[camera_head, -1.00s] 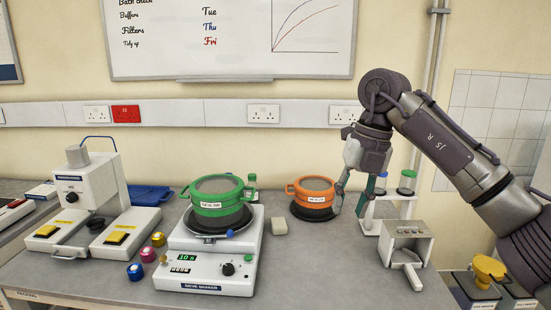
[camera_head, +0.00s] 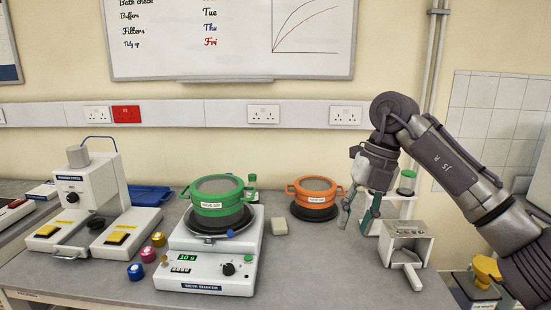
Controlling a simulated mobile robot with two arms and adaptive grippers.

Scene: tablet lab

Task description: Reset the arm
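My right gripper (camera_head: 354,222) hangs at the end of my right arm (camera_head: 440,155), fingers pointing down and spread apart with nothing between them. It is right of the orange sieve (camera_head: 314,200) and in front of the white vial rack (camera_head: 403,209), hiding part of the rack. My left gripper does not show.
A green sieve (camera_head: 216,207) sits on the sieve shaker (camera_head: 214,262). A white press (camera_head: 85,188) stands at left, with several small coloured pots (camera_head: 148,254) between. A grey metal stand (camera_head: 405,248) is below my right arm. Bench front centre-right is clear.

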